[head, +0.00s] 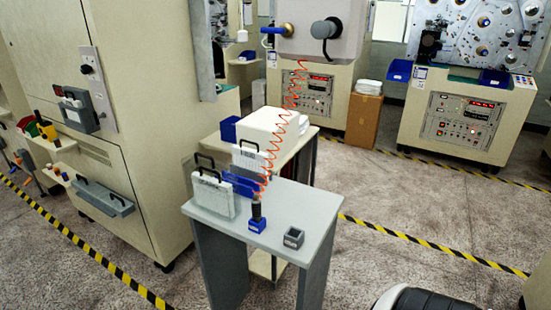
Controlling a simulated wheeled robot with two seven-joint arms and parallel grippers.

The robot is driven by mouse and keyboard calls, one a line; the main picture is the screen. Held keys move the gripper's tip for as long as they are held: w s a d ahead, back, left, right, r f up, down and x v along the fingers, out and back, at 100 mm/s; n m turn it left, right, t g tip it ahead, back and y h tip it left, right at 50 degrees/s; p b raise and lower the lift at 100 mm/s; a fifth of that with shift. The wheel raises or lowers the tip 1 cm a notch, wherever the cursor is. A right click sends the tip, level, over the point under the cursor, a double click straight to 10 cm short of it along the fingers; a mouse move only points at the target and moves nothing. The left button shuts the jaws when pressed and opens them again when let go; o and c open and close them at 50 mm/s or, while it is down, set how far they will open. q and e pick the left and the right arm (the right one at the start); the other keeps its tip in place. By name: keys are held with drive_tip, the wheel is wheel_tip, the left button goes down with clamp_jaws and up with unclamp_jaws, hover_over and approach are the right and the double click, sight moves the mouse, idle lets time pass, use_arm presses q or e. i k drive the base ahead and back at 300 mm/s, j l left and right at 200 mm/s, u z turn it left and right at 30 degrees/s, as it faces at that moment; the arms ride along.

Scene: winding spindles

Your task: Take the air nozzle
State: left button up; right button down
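The air nozzle (256,211) appears to be the small dark upright tool standing in a blue holder (257,226) on the small grey table (292,202). A red coiled hose (277,140) runs from its top up toward the machine behind. The nozzle is small in the picture, so its finer shape cannot be told. Neither of my grippers shows in the head view.
A small grey empty-looking holder (294,238) sits right of the blue one. A large beige cabinet (150,100) blocks the left. Open floor (390,205) lies right, with yellow-black tape (430,243).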

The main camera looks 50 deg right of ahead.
sight(256, 202)
drive_tip(key=z, duration=1.45)
